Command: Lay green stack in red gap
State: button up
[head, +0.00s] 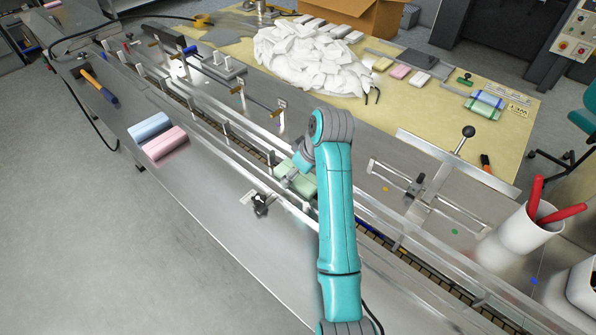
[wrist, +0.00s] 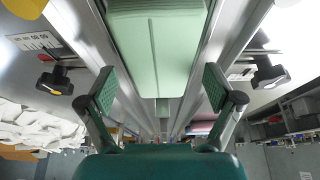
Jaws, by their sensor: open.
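The green stack (head: 304,184) lies in the long conveyor channel, between the metal rails, partly hidden by my arm in the head view. In the wrist view the green stack (wrist: 160,55) fills the top middle, lengthwise between the rails. My gripper (wrist: 160,88) is open, with one dark green pad on each side of the stack's line; I see no contact with it. In the head view my gripper is mostly hidden behind my arm. No red gap mark is visible; orange (head: 385,189), green (head: 455,231) and blue (head: 533,281) dots lie along the machine top.
A blue stack (head: 149,127) and a pink stack (head: 165,144) lie on the left metal deck. Upright posts and rails line the channel. A black-knobbed clamp (head: 260,203) stands near the gripper. A white pile (head: 310,60) and a cup with red handles (head: 522,230) stand beyond.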

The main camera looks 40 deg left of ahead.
jog(key=shift+v, duration=3.75)
